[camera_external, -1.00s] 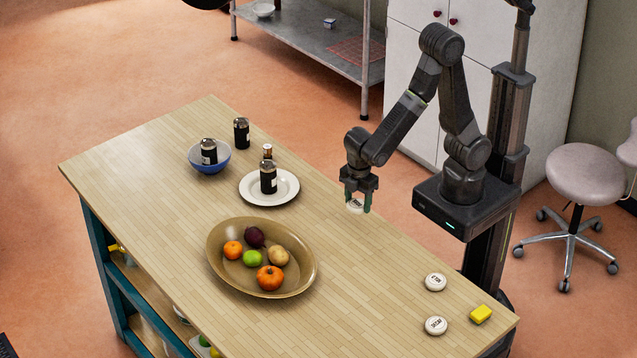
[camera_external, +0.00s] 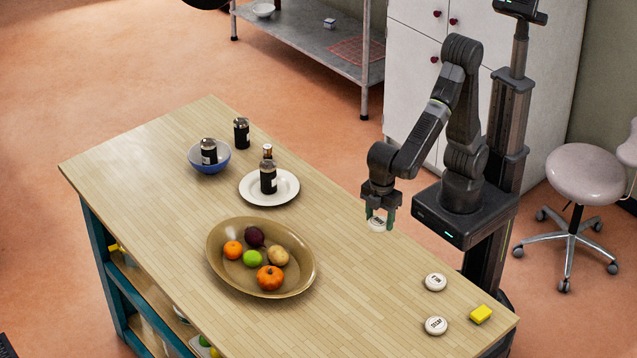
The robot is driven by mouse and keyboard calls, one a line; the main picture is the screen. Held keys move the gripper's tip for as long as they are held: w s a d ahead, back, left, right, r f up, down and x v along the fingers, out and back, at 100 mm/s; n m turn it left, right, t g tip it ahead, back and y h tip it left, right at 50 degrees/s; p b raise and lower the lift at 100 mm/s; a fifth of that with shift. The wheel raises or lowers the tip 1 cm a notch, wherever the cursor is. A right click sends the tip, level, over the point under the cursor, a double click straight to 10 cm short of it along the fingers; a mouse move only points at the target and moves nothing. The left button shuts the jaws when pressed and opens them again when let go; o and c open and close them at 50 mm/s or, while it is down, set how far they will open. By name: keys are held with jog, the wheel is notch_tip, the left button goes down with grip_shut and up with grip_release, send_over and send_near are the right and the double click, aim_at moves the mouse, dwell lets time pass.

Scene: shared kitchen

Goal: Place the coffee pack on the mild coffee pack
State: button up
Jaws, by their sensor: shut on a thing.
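My gripper (camera_external: 380,213) is shut on a round white coffee pack (camera_external: 377,225) with dark lettering, near the table's right edge. The held pack appears a little above the wooden top, but the exact gap is hard to tell. Two similar round white packs lie flat on the table at the lower right: one farther back (camera_external: 435,282) and one nearer the front (camera_external: 436,326). Both have dark lettering too small to read surely, so I cannot tell which is the mild pack. My gripper is up and left of both, apart from them.
A large oval bowl (camera_external: 216,262) of fruit and vegetables stands mid-table. A white plate (camera_external: 287,196) and a blue bowl (camera_external: 222,166) with dark jars stand farther back. The wood between my gripper and the two packs is clear.

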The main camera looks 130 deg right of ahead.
jog(key=a+b, duration=0.2)
jog(key=a, duration=0.8)
jog(key=r+b, duration=0.2)
send_over(437, 279)
jog(key=shift+n, duration=0.3)
notch_tip(437, 279, down, 10)
jog(key=shift+s+f, duration=0.1)
jog(key=shift+f, duration=0.15)
jog(key=o, duration=0.9)
jog(key=shift+o, duration=0.2)
notch_tip(437, 279, up, 12)
jog(key=shift+r, duration=0.2)
